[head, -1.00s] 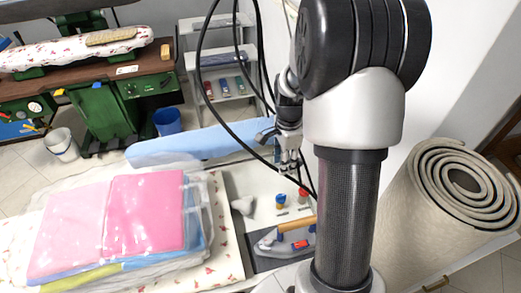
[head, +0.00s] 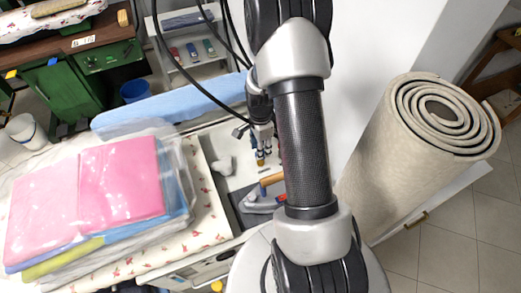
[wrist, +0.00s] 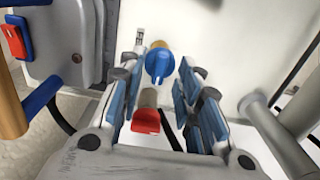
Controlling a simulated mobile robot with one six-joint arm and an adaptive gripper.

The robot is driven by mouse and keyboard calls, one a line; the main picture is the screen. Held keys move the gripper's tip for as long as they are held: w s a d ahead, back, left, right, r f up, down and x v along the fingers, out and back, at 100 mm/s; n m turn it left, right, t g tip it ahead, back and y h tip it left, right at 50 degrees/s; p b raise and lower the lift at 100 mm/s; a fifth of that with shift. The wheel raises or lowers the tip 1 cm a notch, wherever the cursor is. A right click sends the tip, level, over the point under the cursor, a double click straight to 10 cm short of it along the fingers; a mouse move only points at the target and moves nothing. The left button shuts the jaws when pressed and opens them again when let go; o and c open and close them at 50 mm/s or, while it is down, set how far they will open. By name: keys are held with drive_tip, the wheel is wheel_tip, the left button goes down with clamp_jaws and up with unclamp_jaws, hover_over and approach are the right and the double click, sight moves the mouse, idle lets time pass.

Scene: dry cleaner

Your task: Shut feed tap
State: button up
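Two taps stand on the white surface. In the wrist view, a blue tap knob (wrist: 158,62) is near the fingertips of my gripper (wrist: 162,78). A red tap handle (wrist: 146,120) lies closer to the camera, between the finger pads in the picture. My gripper is open, with a gap between its blue-padded fingers. I cannot tell whether the fingers touch either tap. In the head view, my gripper (head: 262,143) is above the tap area, partly behind my arm. The taps are mostly hidden there.
An iron (head: 262,203) with a tan handle sits close by; it also shows at left in the wrist view (wrist: 75,35). A pale blue ironing board (head: 165,108) is behind, wrapped pink laundry (head: 85,200) at left, and a rolled carpet (head: 385,165) at right.

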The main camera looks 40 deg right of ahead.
drive_tip(key=shift+f, duration=0.55)
clamp_jaws()
